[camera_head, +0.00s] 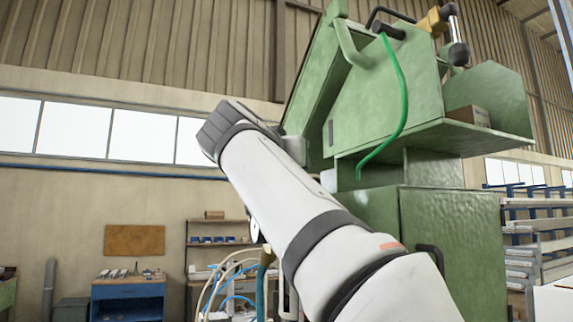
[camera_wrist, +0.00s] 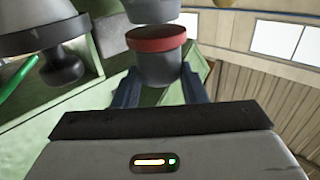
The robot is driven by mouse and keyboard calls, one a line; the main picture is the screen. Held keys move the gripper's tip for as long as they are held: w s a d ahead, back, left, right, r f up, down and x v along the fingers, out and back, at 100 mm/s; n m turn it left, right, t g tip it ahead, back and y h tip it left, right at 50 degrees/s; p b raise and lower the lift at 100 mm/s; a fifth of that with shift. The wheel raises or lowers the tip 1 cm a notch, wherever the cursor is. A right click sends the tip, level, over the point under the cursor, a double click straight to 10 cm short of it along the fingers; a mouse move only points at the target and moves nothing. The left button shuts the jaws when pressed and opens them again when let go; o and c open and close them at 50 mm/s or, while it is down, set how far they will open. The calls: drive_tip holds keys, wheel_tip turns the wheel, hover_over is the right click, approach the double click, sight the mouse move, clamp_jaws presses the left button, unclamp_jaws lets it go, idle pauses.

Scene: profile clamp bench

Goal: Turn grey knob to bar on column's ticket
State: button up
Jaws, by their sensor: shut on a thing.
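In the wrist view a grey knob (camera_wrist: 160,70) with a red band sits between my fingers. My gripper (camera_wrist: 158,82) is shut on it, with one dark blue finger on each side. A second grey part lies just past the red band, at the top edge. In the head view my arm's wrist is beside the green machine (camera_head: 385,90), and the fingers and the knob are hidden behind it. I cannot make out a ticket on the column or a gauge reading in either view.
A green hose (camera_head: 401,90) hangs down the machine's front, close to my arm. A dark rounded knob (camera_wrist: 62,68) under a grey housing is at left in the wrist view. A blue cabinet (camera_head: 128,298) and shelves stand far behind. The air left of my arm is clear.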

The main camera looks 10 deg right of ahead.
drive_tip(key=o, duration=1)
drive_tip(key=b+v, duration=0.2)
drive_tip(key=v, duration=0.5)
drive_tip(key=shift+s+a, duration=0.15)
drive_tip(key=shift+s, duration=0.2)
drive_tip(key=shift+f, duration=0.1)
